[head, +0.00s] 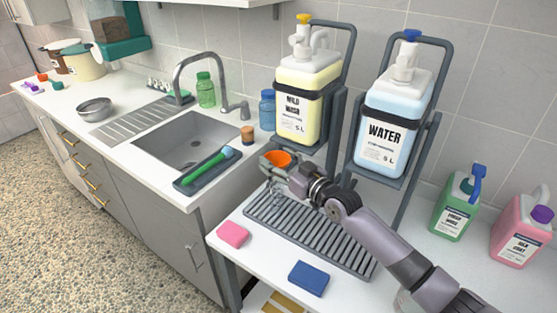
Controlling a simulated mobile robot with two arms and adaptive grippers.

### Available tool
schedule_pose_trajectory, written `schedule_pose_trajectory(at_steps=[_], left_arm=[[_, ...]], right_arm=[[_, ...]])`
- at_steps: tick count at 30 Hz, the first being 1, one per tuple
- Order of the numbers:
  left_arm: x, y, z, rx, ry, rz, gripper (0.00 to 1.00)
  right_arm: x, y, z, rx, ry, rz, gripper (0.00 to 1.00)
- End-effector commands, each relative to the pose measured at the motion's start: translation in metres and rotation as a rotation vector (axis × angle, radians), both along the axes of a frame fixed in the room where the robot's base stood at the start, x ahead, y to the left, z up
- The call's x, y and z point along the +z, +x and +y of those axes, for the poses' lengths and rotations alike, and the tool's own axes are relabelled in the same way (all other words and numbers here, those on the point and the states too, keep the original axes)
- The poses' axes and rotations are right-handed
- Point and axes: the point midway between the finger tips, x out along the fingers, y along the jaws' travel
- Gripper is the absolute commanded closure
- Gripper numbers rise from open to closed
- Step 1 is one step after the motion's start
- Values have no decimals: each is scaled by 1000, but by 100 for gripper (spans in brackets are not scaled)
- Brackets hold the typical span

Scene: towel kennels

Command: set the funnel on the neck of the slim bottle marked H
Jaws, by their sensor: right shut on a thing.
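An orange funnel (279,157) is in my right gripper (272,164), with its wide mouth facing up. The gripper is shut on it, over the near end of the counter by the slatted rack. Part of the funnel is hidden by the gripper. I can make out no letter H on any bottle. A green bottle (205,90) stands behind the sink, and a blue bottle (267,110) stands right of the tap, behind the gripper. I cannot tell whether either is the slim bottle. My left gripper is not in view.
The yellow jug (309,72) and WATER jug (381,157) stand on raised frames close behind my right arm. The slatted rack (318,236) lies below it. A brush tray (190,180) and a small brown jar (247,133) sit near the sink (185,138).

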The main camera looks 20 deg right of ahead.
Motion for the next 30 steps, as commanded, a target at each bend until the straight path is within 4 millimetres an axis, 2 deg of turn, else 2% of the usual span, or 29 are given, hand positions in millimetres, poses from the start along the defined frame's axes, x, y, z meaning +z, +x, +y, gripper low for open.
schedule_pose_trajectory(at_steps=[30], left_arm=[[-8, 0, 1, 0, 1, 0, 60]], right_arm=[[-9, 0, 0, 0, 0, -1, 58]])
